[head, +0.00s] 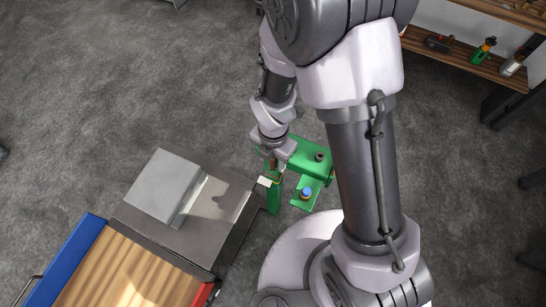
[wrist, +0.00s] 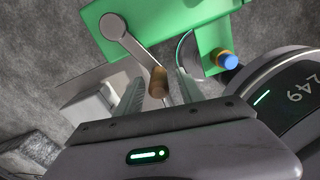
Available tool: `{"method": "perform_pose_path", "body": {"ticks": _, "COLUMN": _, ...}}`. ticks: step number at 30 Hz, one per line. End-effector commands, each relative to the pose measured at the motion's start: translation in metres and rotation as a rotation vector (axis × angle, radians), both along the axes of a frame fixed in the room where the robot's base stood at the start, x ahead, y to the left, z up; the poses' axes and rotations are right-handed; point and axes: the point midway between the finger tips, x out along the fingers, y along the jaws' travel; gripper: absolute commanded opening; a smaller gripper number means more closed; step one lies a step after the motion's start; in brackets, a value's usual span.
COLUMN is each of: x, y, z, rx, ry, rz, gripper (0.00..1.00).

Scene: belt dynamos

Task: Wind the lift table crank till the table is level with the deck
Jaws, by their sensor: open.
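A crank with a grey arm (wrist: 128,39) and a brown handle (wrist: 158,82) sits by a green housing (wrist: 170,15) in the wrist view. My gripper (wrist: 160,94) is open, its two fingers on either side of the handle. I cannot tell whether either finger touches it. In the head view my gripper (head: 272,160) is at the green housing (head: 312,155), and the crank is mostly hidden. A grey platform (head: 215,235) adjoins a wood-topped surface (head: 125,280) at lower left. I cannot tell which is the lift table, or their height difference.
A pale grey block (head: 163,185) lies on the grey platform. A blue-topped knob (head: 307,192) stands on a green plate beside the housing. A wooden shelf (head: 470,70) with several small items is at upper right. Grey floor (head: 90,90) is open at upper left.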

Motion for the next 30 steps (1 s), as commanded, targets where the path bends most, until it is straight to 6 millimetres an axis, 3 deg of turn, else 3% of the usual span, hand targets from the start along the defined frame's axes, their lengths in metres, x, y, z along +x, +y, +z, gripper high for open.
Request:
{"method": "perform_pose_path", "body": {"ticks": 8, "x": 0.001, "y": 0.0, "z": 0.002, "rx": 0.001, "ry": -0.002, "rz": 0.001, "gripper": 0.45}}
{"method": "perform_pose_path", "body": {"ticks": 11, "x": 0.001, "y": 0.001, "z": 0.014, "rx": 0.001, "ry": -0.005, "rz": 0.001, "gripper": 0.45}}
{"method": "perform_pose_path", "body": {"ticks": 24, "x": 0.002, "y": 0.001, "z": 0.141, "rx": 0.002, "ry": -0.005, "rz": 0.0, "gripper": 0.45}}
{"method": "perform_pose_path", "body": {"ticks": 30, "x": 0.001, "y": 0.0, "z": 0.171, "rx": 0.0, "ry": -0.001, "rz": 0.0, "gripper": 0.45}}
